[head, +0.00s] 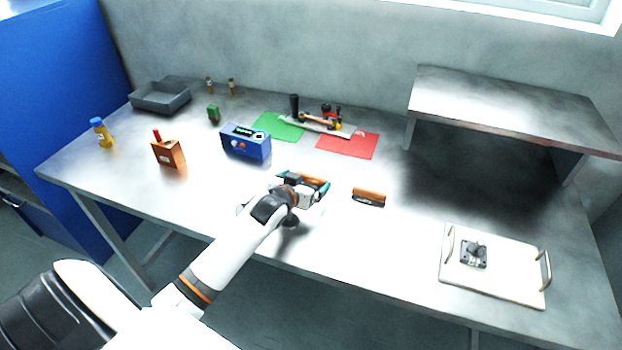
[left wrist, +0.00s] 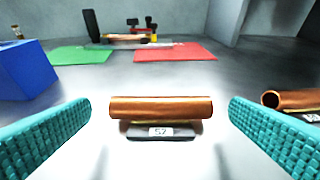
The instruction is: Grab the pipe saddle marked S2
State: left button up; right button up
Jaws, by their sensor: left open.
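A pipe saddle with a copper pipe across its top (left wrist: 161,108) stands on the table in the middle of the left wrist view. Its dark base carries a white label that seems to read S2. In the head view its copper top (head: 312,179) shows just beyond my left gripper (head: 304,185), which hides the rest. My left gripper is open, with its teal fingers (left wrist: 160,122) apart to either side of the saddle and no visible contact. A second copper pipe saddle (head: 369,196) stands to the right; it is cut off in the left wrist view (left wrist: 296,103). My right gripper is not in view.
A blue box (head: 246,142) stands to the left, with an orange box (head: 168,152) farther left. Green (head: 279,127) and red (head: 348,146) mats with tools lie behind. A white tray (head: 500,285) with handles is at the right, near a raised shelf (head: 510,105).

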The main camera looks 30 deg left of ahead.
aim_at(310, 177)
pick_arm(q)
jog(key=x, duration=0.4)
jog(key=shift+w+f, duration=0.1)
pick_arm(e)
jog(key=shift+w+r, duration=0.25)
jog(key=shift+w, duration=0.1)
pick_arm(q)
jog(key=shift+d, duration=0.1)
jog(key=shift+c, duration=0.2)
jog(key=c, duration=1)
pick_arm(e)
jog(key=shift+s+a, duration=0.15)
